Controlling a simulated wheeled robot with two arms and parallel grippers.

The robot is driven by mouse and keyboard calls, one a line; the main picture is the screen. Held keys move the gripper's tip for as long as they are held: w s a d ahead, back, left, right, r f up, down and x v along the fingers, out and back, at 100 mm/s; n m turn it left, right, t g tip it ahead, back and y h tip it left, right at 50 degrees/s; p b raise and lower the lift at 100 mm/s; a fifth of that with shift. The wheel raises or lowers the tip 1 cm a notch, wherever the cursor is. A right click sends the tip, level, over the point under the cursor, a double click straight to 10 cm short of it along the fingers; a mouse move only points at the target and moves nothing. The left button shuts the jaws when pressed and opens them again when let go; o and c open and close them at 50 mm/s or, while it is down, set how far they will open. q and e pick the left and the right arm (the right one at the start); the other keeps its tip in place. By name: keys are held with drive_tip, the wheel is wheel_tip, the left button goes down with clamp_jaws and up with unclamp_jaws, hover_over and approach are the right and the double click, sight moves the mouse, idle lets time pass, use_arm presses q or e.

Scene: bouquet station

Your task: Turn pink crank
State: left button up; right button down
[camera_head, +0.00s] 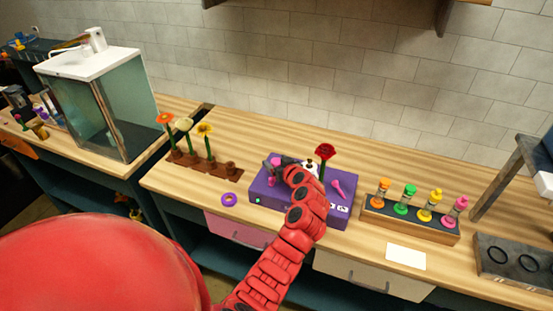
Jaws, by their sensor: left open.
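A purple box (325,212) sits on the wooden counter in the middle of the head view. A pink crank-like piece (340,188) stands at its right end, and another pink part (276,172) shows at its left end. I cannot tell for certain which is the crank. My red left arm crosses in front of the box and hides its middle. My right gripper is not in view.
A red flower (325,152) stands at the box's back. Several flowers stand in a brown planter (203,164) to the left, near a purple ring (229,199). A wooden rack (409,223) of coloured bottles and a white card (406,257) are at the right.

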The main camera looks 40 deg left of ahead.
use_arm(q)
drive_tip(key=shift+a+f, duration=0.1)
drive_tip(key=shift+c, duration=0.3)
drive_tip(key=shift+w, duration=0.1)
clamp_jaws()
